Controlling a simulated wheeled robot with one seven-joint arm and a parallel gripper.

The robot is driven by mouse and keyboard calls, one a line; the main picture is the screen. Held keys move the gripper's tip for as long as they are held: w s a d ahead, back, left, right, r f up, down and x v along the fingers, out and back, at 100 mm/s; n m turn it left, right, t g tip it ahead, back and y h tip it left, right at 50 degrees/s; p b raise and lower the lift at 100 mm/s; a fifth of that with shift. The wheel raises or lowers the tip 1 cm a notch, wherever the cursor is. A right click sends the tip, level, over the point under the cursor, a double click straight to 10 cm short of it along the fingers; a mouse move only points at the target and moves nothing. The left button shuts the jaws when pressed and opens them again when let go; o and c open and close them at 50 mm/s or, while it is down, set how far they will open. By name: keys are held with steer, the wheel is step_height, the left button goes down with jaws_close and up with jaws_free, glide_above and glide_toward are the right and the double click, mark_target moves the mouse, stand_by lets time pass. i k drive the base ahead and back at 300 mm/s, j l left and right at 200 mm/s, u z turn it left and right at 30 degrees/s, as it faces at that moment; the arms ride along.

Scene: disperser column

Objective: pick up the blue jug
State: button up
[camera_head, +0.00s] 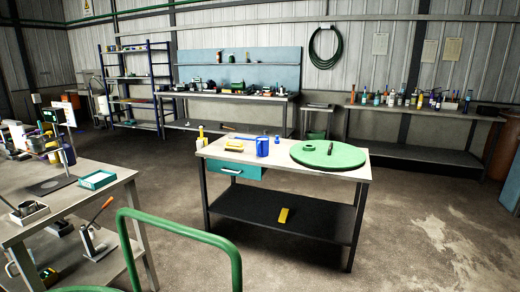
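The blue jug (262,147) stands upright on the workbench (225,151) in the middle of the view. It is near the centre of the bench top, left of a round green disc (329,154). A small blue item (277,138) is close to its right side. My gripper is not in view.
A yellow item (237,149) and a yellow-topped bottle (201,137) are left of the jug. A green rail (180,229) stands in front, left of the bench. A cluttered table (113,176) is at left. The floor at right is clear.

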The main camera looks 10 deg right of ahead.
mark_target(262, 142)
steer(key=i+l, duration=0.25)
steer(key=i, duration=0.3)
steer(key=i+l, duration=0.25)
steer(key=i, duration=0.25)
steer(key=i+l+z, duration=0.1)
steer(key=i+l, duration=0.15)
steer(key=i, duration=0.3)
steer(key=i+l, duration=0.2)
steer(key=i, duration=0.3)
steer(key=i+l, duration=0.25)
steer(key=i, duration=0.3)
steer(key=i+l, duration=0.2)
steer(key=i, duration=0.35)
steer(key=i+j+z, duration=0.1)
steer(key=i, duration=0.9)
